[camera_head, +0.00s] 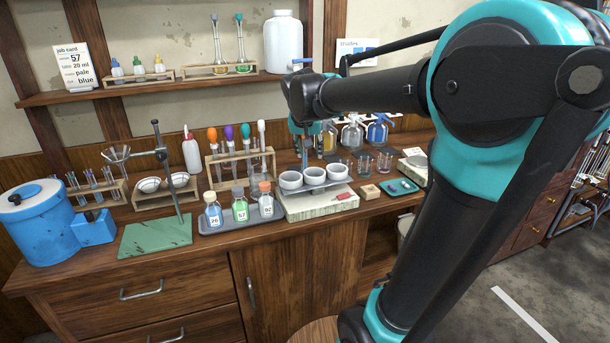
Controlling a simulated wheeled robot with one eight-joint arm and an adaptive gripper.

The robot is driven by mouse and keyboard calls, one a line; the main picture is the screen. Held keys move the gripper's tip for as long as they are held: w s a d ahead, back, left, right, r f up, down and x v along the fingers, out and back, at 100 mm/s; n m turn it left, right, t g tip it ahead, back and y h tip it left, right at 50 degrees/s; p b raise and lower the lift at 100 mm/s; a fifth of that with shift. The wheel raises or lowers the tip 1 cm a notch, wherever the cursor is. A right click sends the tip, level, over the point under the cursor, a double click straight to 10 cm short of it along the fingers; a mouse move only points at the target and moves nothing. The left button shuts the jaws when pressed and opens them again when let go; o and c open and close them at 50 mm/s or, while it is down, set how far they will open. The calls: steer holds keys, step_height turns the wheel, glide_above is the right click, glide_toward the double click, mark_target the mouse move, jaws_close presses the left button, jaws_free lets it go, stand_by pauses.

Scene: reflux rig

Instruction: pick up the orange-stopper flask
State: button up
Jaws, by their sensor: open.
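A small flask labelled 92 (266,207) with an orange stopper stands upright at the right end of a grey tray (215,229) on the bench. The flask's front and stopper are unobstructed.
A rack with coloured droppers (216,177) stands behind the flasks. A stand with a clamp (160,150) rises at left from a green mat (150,238). A shelf (200,84) hangs above.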

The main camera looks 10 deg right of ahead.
steer(key=w+a+r+m, duration=0.1)
steer(key=w+a+r, duration=0.2)
steer(key=w+r, duration=0.3)
glide_above(305, 167)
steer(key=w, duration=0.1)
steer(key=shift+t, duration=0.4)
step_height(305, 167, down, 13)
steer(key=shift+r, duration=0.1)
jaws_close()
steer(key=shift+h, duration=0.3)
